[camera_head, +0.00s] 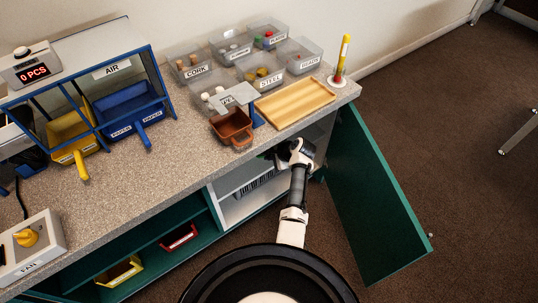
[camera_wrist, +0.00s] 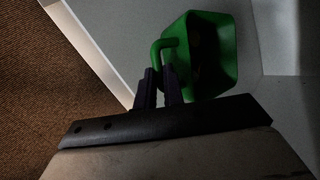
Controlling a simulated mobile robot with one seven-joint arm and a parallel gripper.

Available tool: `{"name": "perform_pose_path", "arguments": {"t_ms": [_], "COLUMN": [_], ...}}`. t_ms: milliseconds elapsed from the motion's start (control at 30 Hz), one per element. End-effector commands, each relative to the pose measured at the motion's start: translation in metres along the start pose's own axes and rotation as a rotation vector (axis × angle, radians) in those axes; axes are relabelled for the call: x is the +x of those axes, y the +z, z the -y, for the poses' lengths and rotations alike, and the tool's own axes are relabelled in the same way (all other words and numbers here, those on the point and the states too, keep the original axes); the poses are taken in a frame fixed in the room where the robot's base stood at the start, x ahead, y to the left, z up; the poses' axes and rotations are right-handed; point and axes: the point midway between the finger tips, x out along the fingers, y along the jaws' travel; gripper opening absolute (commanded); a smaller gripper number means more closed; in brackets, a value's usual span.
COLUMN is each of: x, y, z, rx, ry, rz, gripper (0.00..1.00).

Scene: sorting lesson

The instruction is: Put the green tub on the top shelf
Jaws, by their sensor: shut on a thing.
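The green tub (camera_wrist: 212,60) shows in the wrist view, with its open mouth in shadow and its looped handle towards my gripper. My gripper (camera_wrist: 160,78) is shut on the tub's handle. The tub is close to a pale grey surface; I cannot tell whether it touches it. In the head view my gripper (camera_head: 282,154) reaches into the open cabinet under the counter, near its upper right part. The tub is not clearly visible there. The cabinet's pale shelves (camera_head: 233,183) are partly hidden by the counter and my arm.
The green cabinet door (camera_head: 372,200) stands open to the right of my arm. The speckled counter edge (camera_head: 180,183) overhangs the cabinet. A ribbed grey thing (camera_head: 258,183) lies inside, left of my arm. A yellow bin (camera_head: 120,272) and a red bin (camera_head: 179,237) sit in the lower left shelving.

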Motion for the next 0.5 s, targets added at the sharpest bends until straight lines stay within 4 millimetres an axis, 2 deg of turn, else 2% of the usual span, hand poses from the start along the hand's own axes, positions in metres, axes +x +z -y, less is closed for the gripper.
{"name": "perform_pose_path", "arguments": {"t_ms": [133, 167, 300, 500], "x": [0.0, 0.0002, 0.0, -0.0001], "y": [-0.0002, -0.0002, -0.0002, -0.0002], "z": [-0.0005, -0.0008, -0.0008, -0.0006], "rx": [0.0, 0.0, 0.0, 0.0], "ry": [0.001, 0.001, 0.001, 0.001], "rz": [0.0, 0.0, 0.0, 0.0], "gripper": [0.0, 0.12, 0.31, 0.31]}}
